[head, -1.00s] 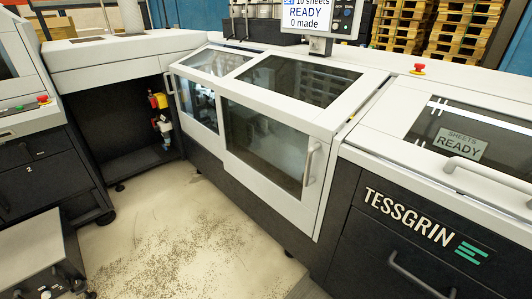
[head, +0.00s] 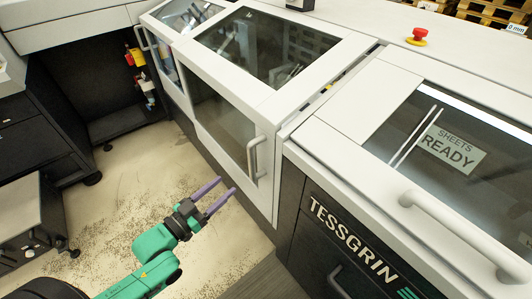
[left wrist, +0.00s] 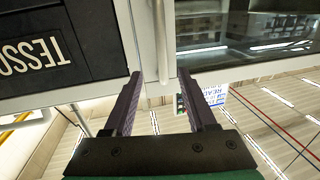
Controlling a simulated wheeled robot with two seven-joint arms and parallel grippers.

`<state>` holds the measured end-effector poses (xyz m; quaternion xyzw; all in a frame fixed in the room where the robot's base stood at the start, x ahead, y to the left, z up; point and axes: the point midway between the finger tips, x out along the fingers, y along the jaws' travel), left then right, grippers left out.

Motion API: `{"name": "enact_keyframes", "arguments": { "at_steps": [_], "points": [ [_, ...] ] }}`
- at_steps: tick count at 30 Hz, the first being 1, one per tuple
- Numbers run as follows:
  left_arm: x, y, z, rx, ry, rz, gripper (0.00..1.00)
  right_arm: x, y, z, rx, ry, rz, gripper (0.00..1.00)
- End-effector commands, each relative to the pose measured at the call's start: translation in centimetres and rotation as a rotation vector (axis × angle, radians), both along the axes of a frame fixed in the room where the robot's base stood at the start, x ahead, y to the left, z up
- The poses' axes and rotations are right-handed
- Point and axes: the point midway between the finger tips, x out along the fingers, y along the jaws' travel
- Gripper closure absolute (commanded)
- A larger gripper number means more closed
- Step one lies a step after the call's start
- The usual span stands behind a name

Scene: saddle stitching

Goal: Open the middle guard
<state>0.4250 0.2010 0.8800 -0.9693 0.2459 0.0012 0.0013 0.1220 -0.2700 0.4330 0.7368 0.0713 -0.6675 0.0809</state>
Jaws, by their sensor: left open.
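The middle guard (head: 272,103) is a white-framed cover with dark windows on top and front. It looks shut. Its grey vertical bar handle (head: 256,157) is at the right edge of the front face. My left gripper (head: 227,186) is open and empty, low and to the left of the handle, with a gap between. In the left wrist view the handle (left wrist: 161,40) lies ahead, lined up between the two open fingers (left wrist: 161,75). My right gripper is not in view.
The right section has a window with a "SHEETS READY" label (head: 452,148) and its own handle (head: 455,235). A red emergency button (head: 420,36) sits on the machine top. The speckled floor (head: 150,190) before the guard is clear around my left arm.

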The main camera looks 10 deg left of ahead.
Motion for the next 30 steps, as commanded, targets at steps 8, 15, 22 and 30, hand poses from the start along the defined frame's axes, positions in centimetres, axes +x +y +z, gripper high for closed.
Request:
{"name": "enact_keyframes", "arguments": {
  "at_steps": [8, 15, 22, 30],
  "points": [
    [5.6, -2.9, 0.2, -0.001, -0.005, 0.002, 0.43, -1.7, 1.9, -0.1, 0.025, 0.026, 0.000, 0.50],
    [10.5, -5.6, 0.1, 0.002, -0.003, 0.002, 0.43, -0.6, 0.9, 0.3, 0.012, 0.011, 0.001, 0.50],
    [12.0, -6.5, -0.1, 0.003, 0.001, 0.000, 0.43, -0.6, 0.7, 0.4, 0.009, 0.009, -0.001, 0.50],
    [12.0, -6.4, -0.2, 0.003, 0.002, 0.001, 0.81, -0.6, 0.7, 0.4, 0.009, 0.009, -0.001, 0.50]
  ]
}}
